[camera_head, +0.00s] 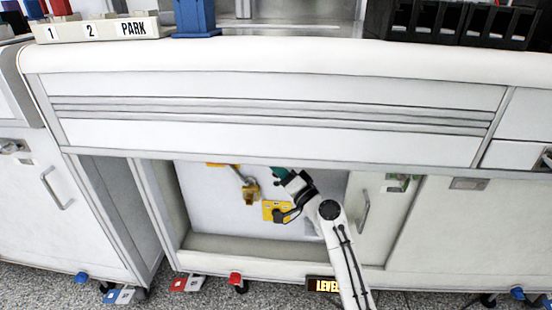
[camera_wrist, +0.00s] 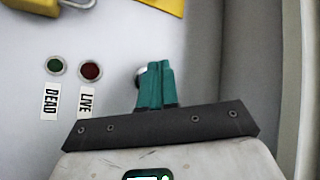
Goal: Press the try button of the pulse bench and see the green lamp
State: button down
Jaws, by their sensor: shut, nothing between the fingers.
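In the wrist view my gripper (camera_wrist: 155,70) has its green fingers shut together, with nothing between them. A round, pale metal knob or button (camera_wrist: 139,77) shows just left of the fingertips, partly hidden by them; I cannot tell whether they touch it. To the left on the white panel (camera_wrist: 115,40) are a dark green lamp (camera_wrist: 55,66) above a DEAD label and a dark red lamp (camera_wrist: 90,70) above a LIVE label. Neither looks lit. In the head view my gripper (camera_head: 279,173) is inside the open bay under the bench.
A yellow padlock-like part (camera_head: 250,192) and a yellow box (camera_head: 275,211) are on the bay's back panel. A cabinet door with a handle (camera_head: 363,210) is to the right. A LEVEL sign (camera_head: 325,285) is low in front. The worktop (camera_head: 280,62) overhangs the bay.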

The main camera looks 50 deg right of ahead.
jog(key=shift+w+d+b, duration=0.25)
jog(key=shift+d+b, duration=0.05)
jog(key=shift+w+d+b, duration=0.3)
jog(key=shift+d+b, duration=0.05)
jog(key=shift+d, duration=0.05)
dwell(1.0)
jog(key=shift+a, duration=0.1)
jog(key=shift+s+a, duration=0.6)
jog(key=s+a+p, duration=0.1)
jog(key=a, duration=0.1)
jog(key=s+a+p, duration=0.1)
jog(key=s+a, duration=0.1)
dwell(0.7)
dwell(0.7)
